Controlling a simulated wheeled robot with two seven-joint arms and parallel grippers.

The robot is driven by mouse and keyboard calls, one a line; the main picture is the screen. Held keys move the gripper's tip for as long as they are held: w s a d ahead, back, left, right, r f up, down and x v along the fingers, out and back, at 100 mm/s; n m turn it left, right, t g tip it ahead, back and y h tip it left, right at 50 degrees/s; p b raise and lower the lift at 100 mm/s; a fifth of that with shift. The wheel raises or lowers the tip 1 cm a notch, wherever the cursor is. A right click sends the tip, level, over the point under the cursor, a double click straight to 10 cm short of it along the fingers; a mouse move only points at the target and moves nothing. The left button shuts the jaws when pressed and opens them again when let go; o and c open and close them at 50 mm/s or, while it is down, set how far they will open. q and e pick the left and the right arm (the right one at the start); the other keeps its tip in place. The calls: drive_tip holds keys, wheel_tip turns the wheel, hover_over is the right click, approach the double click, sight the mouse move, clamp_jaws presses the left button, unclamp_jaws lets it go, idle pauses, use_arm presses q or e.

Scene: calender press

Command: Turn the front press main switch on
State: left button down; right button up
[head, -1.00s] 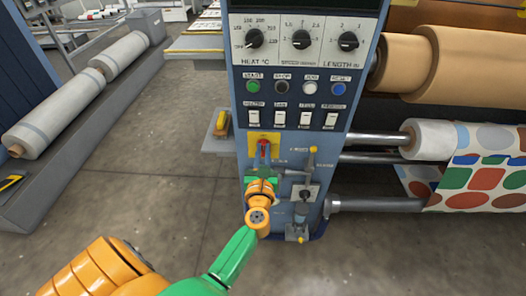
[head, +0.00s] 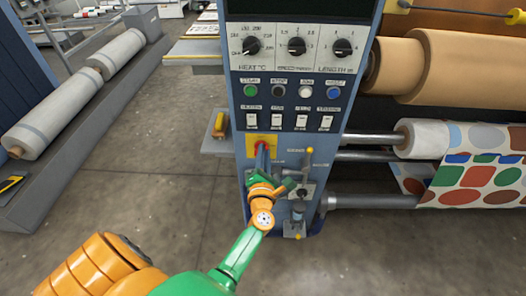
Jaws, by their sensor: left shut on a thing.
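My right gripper is not in view.
Just right of the wrist is a lever with a yellow ball (head: 309,151). Above are rocker switches (head: 276,122), coloured buttons (head: 250,90) and dials (head: 297,46).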

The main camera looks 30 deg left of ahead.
use_arm(q)
drive_tip(key=shift+d+f+m+p, duration=0.15)
drive_tip(key=shift+m+p, duration=0.1)
drive_tip(key=shift+m, duration=1.1)
drive_tip(key=shift+a+f+m+p, duration=0.15)
drive_tip(key=shift+m+p, duration=0.15)
drive_tip(key=shift+m, duration=1.1)
drive_tip(key=shift+d+f+m+p, duration=0.15)
drive_tip(key=shift+m+p, duration=0.1)
drive_tip(key=shift+m, duration=1.1)
drive_tip(key=c, duration=0.9)
unclamp_jaws()
